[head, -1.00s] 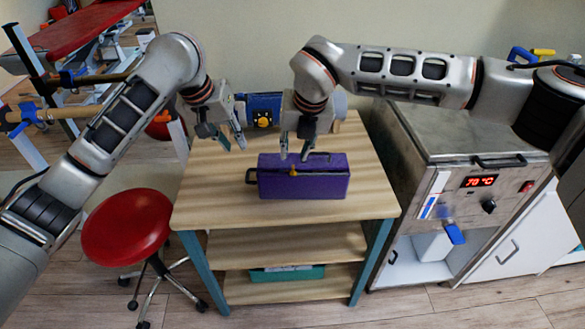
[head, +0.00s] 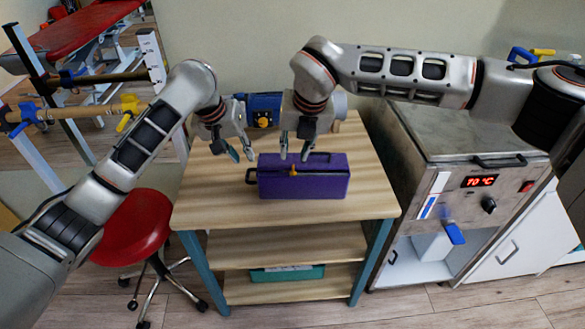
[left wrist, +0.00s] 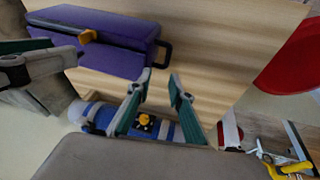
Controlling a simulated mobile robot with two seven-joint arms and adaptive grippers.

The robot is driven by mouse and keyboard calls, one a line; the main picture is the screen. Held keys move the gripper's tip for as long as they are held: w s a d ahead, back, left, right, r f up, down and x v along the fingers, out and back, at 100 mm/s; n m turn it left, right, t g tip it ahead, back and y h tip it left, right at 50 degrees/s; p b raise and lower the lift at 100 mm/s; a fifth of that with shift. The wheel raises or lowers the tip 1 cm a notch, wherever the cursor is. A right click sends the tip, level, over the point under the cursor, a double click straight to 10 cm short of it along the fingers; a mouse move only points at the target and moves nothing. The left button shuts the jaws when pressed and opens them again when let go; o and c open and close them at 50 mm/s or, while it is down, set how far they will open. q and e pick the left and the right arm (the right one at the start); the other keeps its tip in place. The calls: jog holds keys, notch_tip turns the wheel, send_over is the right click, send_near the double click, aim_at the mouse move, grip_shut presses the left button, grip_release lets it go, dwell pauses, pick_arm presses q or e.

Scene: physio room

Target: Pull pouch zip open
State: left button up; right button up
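The purple pouch (head: 315,184) lies on the wooden table. An orange zip pull (head: 293,170) sits on its top front edge, and a black loop (head: 251,176) sticks out at its left end. My right gripper (head: 294,156) is open just above the pull, with its fingertips apart. My left gripper (head: 242,155) is open and empty, above and left of the loop. In the left wrist view, its two fingers (left wrist: 162,88) are spread near the loop (left wrist: 162,54), not around it. The pull (left wrist: 88,36) also shows there, close to the right gripper's fingertips.
A blue device (head: 264,109) with a yellow knob stands behind the pouch, close to both grippers. A red stool (head: 135,224) is left of the table (head: 215,212). A steel heater cabinet (head: 450,185) stands at right. The table front is clear.

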aim_at(294, 167)
jog(key=shift+f, duration=2.5)
grip_shut()
pick_arm(q)
jog(key=shift+f, duration=3.75)
